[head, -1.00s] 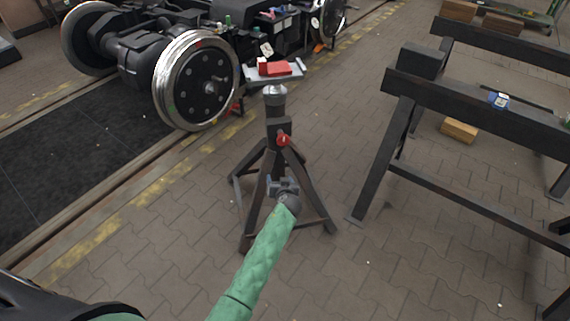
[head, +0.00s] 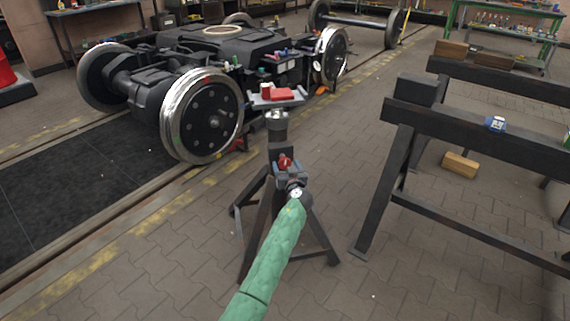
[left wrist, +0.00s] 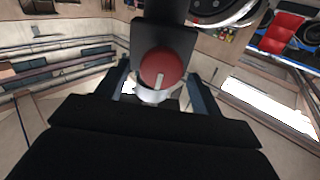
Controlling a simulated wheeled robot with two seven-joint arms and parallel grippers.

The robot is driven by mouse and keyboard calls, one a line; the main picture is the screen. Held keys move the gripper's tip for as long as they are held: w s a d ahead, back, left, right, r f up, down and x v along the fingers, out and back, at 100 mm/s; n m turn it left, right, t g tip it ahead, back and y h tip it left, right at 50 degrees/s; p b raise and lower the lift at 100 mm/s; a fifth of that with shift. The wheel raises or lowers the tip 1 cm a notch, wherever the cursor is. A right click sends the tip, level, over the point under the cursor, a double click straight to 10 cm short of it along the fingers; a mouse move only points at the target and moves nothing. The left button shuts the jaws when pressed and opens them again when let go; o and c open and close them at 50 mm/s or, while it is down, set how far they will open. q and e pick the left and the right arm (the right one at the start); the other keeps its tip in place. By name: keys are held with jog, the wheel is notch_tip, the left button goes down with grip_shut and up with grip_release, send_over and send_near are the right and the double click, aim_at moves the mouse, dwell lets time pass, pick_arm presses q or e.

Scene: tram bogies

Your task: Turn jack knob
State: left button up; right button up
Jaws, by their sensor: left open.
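The jack (head: 277,135) is a dark stand on splayed legs in the middle of the head view. Its red round knob (head: 285,162) sits on the front of its column. In the left wrist view the red knob (left wrist: 162,68) has a pale line on its face and a light collar below it. My left gripper (head: 287,170) is open, with its fingers at the knob's height. In the left wrist view its fingers (left wrist: 160,92) stand to either side of the knob, with gaps visible. My right gripper is not in view.
A tram bogie (head: 205,60) with large steel wheels stands behind left. Black trestles (head: 480,130) stand to the right, with a wooden block (head: 460,165) on the floor. Paved floor is clear between jack and trestles.

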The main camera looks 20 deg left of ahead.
pick_arm(q)
jog(key=shift+x, duration=1.15)
jog(key=c, duration=1)
jog(key=shift+o, duration=0.2)
jog(key=shift+f+m, duration=0.1)
jog(key=shift+m, duration=0.3)
